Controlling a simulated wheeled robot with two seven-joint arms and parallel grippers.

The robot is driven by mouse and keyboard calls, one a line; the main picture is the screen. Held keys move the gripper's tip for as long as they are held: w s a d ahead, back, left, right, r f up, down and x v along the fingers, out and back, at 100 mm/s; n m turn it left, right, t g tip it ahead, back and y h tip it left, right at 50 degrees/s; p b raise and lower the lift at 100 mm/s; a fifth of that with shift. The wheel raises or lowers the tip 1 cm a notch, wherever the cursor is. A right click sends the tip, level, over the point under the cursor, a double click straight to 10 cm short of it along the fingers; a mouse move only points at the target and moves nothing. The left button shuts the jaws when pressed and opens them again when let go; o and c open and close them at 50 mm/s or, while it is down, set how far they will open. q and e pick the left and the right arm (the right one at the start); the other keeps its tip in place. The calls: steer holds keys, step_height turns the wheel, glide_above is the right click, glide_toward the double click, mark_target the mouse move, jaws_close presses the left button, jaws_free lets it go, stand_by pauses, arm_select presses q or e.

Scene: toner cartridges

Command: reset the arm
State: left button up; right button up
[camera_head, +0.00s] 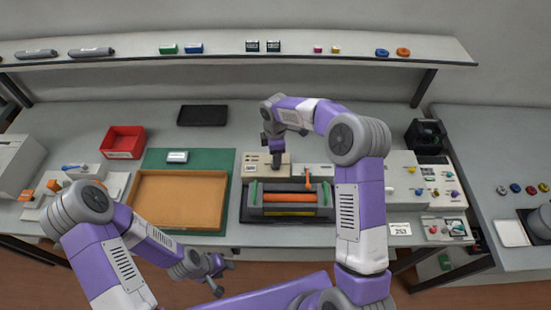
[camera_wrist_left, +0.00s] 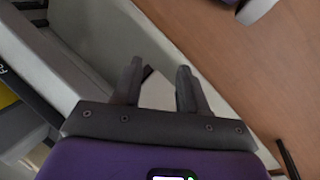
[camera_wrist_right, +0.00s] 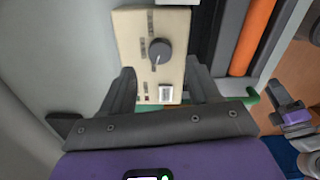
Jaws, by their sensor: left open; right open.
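My right gripper (camera_head: 276,158) hangs over the back of the bench, above a beige control panel (camera_head: 252,168). In the right wrist view its two fingers (camera_wrist_right: 165,88) are spread and empty, and the panel (camera_wrist_right: 136,30) with a dark knob (camera_wrist_right: 159,51) shows between and beyond them. My left gripper (camera_head: 218,276) is low in front of the bench, over the floor. In the left wrist view its fingers (camera_wrist_left: 160,82) are apart with nothing between them; a pale bench edge and wooden floor show behind.
A grey fixture (camera_head: 287,212) with an orange roller (camera_head: 289,197) sits below my right arm. A wooden tray (camera_head: 178,231) on a green mat (camera_head: 215,158), a red bin (camera_head: 123,142) and a black tray (camera_head: 202,115) lie left. A shelf (camera_head: 230,66) runs along the back.

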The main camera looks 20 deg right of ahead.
steer(key=shift+r, duration=1.2)
